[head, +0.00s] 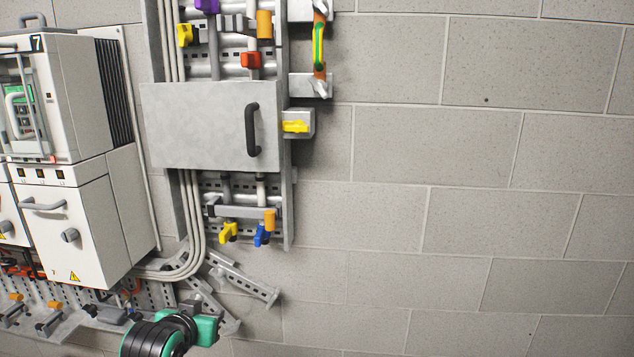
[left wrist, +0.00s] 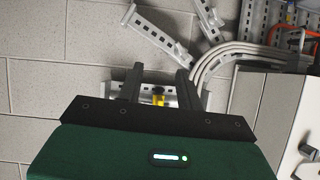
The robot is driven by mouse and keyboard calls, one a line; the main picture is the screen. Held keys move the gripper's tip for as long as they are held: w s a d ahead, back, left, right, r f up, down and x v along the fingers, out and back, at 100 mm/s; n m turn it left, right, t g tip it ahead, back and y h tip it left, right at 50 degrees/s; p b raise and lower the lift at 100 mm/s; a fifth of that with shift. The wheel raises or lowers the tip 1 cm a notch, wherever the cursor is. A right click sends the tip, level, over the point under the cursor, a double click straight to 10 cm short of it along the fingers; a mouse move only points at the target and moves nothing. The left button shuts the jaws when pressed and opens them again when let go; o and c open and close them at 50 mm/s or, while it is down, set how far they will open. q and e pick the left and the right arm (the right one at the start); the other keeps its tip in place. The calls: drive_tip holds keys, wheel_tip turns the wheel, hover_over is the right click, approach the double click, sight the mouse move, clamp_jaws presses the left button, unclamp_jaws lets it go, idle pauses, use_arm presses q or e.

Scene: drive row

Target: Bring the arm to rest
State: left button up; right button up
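My left arm, black and green, shows at the bottom of the head view, low in front of the wall and below the grey panel. Its fingers cannot be made out there. In the left wrist view my left gripper (left wrist: 159,76) has two dark fingers standing apart, with no object seen gripped between them. A small yellow part (left wrist: 158,98) on a grey metal piece shows behind the gap; I cannot tell its distance. My right gripper is in neither view.
A grey panel door (head: 200,125) with a black handle (head: 253,129) sits on a rail frame with coloured knobs. A white cabinet (head: 75,222) stands at the left. Metal brackets (head: 240,277) stick out below the frame. The block wall (head: 480,150) at the right is bare.

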use_arm(q)
drive_tip(key=s+f+g, duration=0.3)
drive_tip(key=s+f, duration=0.4)
drive_tip(key=s, duration=0.5)
drive_tip(key=s+f+g, duration=0.3)
drive_tip(key=s+f, duration=0.5)
drive_tip(key=s, duration=0.4)
drive_tip(key=s+f+g, duration=0.3)
drive_tip(key=s+f, duration=0.4)
drive_tip(key=s, duration=0.5)
wheel_tip(320, 180, down, 32)
drive_tip(key=b, duration=0.2)
drive_tip(key=s+a+f+g+y+b, duration=0.1)
drive_tip(key=s+a+f+g, duration=0.1)
drive_tip(key=s+f, duration=1.7)
wheel_tip(320, 180, down, 4)
drive_tip(key=shift+a+r+m, duration=0.2)
drive_tip(key=shift+a+m, duration=0.2)
drive_tip(key=shift+a, duration=0.25)
